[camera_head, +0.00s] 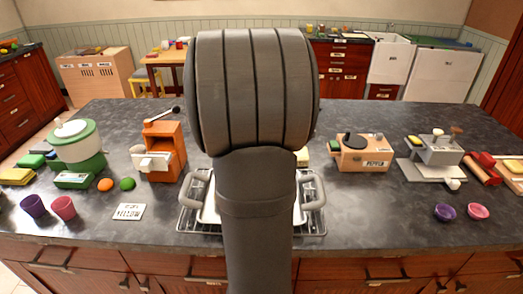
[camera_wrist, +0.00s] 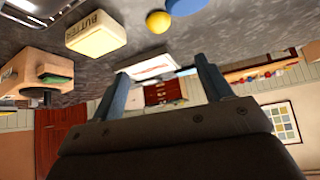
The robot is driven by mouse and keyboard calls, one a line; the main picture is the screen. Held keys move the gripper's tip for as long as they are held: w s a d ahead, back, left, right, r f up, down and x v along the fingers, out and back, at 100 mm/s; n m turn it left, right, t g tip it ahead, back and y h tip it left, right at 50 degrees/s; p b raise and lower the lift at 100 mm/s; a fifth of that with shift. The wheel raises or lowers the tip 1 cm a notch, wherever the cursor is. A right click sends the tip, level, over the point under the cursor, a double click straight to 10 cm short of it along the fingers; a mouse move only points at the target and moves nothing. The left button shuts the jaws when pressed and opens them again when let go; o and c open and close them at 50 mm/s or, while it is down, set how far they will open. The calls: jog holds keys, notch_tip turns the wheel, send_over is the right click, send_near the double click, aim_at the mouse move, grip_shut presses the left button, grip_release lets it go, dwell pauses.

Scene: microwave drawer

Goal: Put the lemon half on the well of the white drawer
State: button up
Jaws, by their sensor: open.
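A small round yellow thing (camera_wrist: 158,21), probably the lemon half, shows at the top of the wrist view beside a blue thing (camera_wrist: 188,5) cut off by the frame edge. In the head view my arm hides that area. A white drawer (camera_head: 150,162) sticks out of the front of an orange wooden unit (camera_head: 165,146) on the left of the counter; its well is small and hard to make out.
A butter block (camera_wrist: 97,36) lies near the yellow thing. A metal rack with a white tray (camera_head: 208,211) sits at the front middle. A green and white pot (camera_head: 77,143), cups and balls crowd the left.

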jog(key=x, duration=1.1)
jog(key=shift+d+f, duration=0.1)
jog(key=shift+f, duration=0.05)
jog(key=x, duration=0.4)
jog(key=shift+s+f, duration=0.3)
jog(key=shift+s, duration=0.05)
jog(key=shift+w+f, duration=0.45)
jog(key=shift+f, duration=0.05)
jog(key=c, duration=1.1)
jog(key=shift+r, duration=0.1)
jog(key=shift+c, duration=0.2)
